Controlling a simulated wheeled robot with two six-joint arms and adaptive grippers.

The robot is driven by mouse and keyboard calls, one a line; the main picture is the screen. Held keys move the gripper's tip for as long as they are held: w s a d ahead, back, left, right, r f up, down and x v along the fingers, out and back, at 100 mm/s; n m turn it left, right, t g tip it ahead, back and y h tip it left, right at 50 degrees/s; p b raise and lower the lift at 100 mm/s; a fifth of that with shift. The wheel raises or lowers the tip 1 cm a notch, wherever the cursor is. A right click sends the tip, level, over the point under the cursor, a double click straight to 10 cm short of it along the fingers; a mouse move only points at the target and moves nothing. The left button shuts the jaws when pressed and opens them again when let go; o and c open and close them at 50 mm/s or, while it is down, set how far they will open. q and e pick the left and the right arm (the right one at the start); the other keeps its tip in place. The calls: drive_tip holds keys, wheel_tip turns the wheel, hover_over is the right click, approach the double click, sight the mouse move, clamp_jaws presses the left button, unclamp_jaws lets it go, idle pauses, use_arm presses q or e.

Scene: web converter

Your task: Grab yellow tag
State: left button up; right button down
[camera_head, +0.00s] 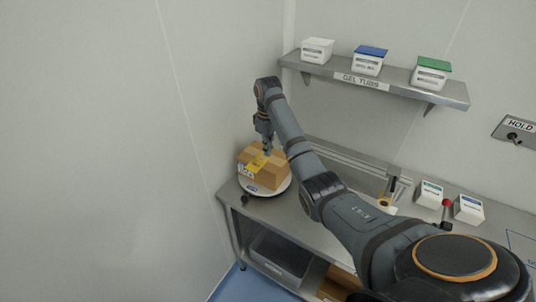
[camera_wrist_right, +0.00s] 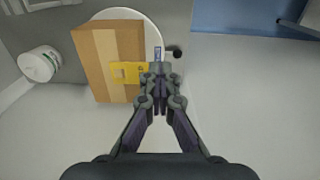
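The yellow tag (camera_head: 257,163) is on the brown cardboard box (camera_head: 270,174), which sits on a round white plate (camera_head: 284,187) at the left end of the bench. In the right wrist view the tag (camera_wrist_right: 126,72) lies across the box (camera_wrist_right: 97,50) and reaches past its right edge. My right gripper (camera_head: 267,150) is above the box, pointing down. In the right wrist view its fingertips (camera_wrist_right: 159,72) are together at the tag's right end. I cannot tell whether they touch or pinch the tag. My left gripper is out of view.
A shelf (camera_head: 399,82) on the wall holds white tubs with white, blue and green lids. White boxes (camera_head: 430,196) and a red-topped knob (camera_head: 446,203) are on the bench at right. A grey bin (camera_head: 281,258) sits below. A white roll (camera_wrist_right: 40,64) shows left in the wrist view.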

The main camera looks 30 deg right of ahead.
drive_tip(key=c, duration=2.1)
unclamp_jaws()
drive_tip(key=shift+w+a, duration=0.15)
drive_tip(key=shift+w, duration=0.05)
drive_tip(key=o, duration=1.7)
